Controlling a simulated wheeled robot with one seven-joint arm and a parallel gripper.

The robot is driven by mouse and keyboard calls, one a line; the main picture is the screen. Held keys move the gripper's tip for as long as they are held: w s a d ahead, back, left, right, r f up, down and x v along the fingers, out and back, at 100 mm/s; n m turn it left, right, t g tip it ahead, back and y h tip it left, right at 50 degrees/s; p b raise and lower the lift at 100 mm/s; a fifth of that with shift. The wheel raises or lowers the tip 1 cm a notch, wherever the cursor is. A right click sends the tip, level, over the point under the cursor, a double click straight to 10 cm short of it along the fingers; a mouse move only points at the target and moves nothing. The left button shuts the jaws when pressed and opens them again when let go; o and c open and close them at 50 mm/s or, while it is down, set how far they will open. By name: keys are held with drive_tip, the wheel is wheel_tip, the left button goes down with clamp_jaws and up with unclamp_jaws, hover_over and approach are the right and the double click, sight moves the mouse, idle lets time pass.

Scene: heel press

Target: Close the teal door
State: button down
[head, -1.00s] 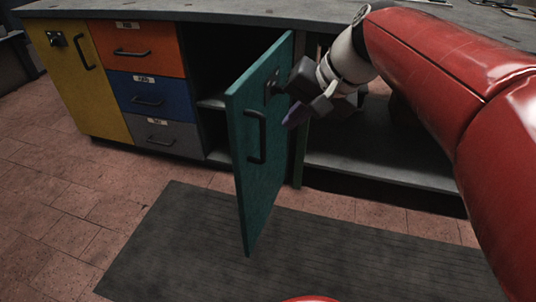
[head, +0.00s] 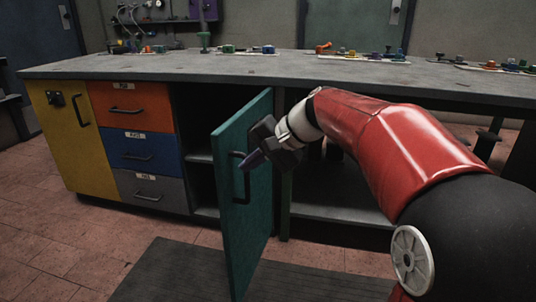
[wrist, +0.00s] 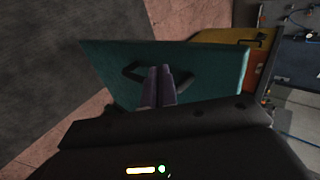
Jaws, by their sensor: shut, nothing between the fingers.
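The teal door (head: 250,225) stands wide open, swung out from the workbench, with a dark opening (head: 192,125) to its left. Its black handle (head: 238,178) is on the face turned toward the right. My gripper (head: 250,160) is in front of this face at handle height, with its fingers together and empty. In the wrist view the teal door (wrist: 215,75) fills the middle, and my shut fingertips (wrist: 160,72) overlap the handle (wrist: 130,72). I cannot tell whether they touch the door or handle.
A yellow door (head: 72,140) and orange (head: 132,106), blue (head: 140,150) and grey (head: 150,191) drawers are shut at the left. An open shelf (head: 340,205) lies right of the door. A dark mat (head: 170,275) covers the floor in front. Small coloured items stand on the worktop (head: 290,66).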

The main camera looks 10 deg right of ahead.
sight(224, 166)
drive_tip(key=shift+w+a+r, duration=0.1)
drive_tip(key=shift+w+a, duration=0.3)
drive_tip(key=shift+a, duration=0.45)
drive_tip(key=shift+w+a+r, duration=0.1)
drive_tip(key=shift+w+a, duration=0.25)
drive_tip(key=shift+a, duration=0.45)
drive_tip(key=shift+a, duration=0.1)
